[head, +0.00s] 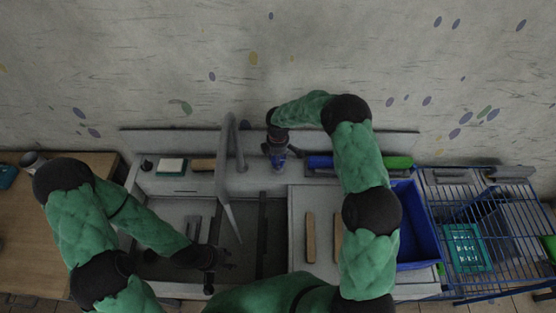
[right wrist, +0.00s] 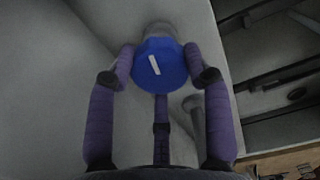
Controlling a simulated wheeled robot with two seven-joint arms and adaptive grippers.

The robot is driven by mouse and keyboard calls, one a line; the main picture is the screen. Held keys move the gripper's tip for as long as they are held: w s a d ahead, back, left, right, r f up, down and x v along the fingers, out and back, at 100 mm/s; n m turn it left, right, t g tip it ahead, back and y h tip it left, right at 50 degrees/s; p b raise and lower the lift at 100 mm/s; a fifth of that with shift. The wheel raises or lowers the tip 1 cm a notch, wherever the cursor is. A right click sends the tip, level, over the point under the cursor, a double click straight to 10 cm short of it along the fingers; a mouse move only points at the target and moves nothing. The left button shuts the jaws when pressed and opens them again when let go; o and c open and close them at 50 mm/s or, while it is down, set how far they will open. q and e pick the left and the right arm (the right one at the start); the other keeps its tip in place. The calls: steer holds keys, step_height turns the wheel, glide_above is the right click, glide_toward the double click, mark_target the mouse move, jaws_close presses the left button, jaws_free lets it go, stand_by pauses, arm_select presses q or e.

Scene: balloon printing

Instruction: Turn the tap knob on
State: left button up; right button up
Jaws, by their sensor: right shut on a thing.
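The tap knob is a blue round cap with a white mark (right wrist: 158,64), shown in the right wrist view on a pale grey base. My right gripper (right wrist: 160,72) has one purple finger on each side of the knob and is shut on it. In the head view the right gripper (head: 279,152) reaches down to the sink's back edge, and its arm hides most of the knob. My left gripper (head: 228,258) is low over the sink area, dark and apart from the knob; its fingers look spread and empty.
A grey upright piece (head: 228,150) stands left of the right gripper. A blue bin (head: 418,232) and a blue wire rack (head: 490,215) stand at the right. A wooden table (head: 25,225) is at the left. The wall (head: 300,70) rises behind the counter.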

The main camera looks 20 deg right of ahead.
steer(key=shift+n, duration=1.1)
steer(key=o, duration=1.2)
steer(key=shift+a, duration=0.1)
steer(key=shift+c, duration=0.2)
step_height(320, 180, up, 12)
steer(key=shift+r, duration=0.1)
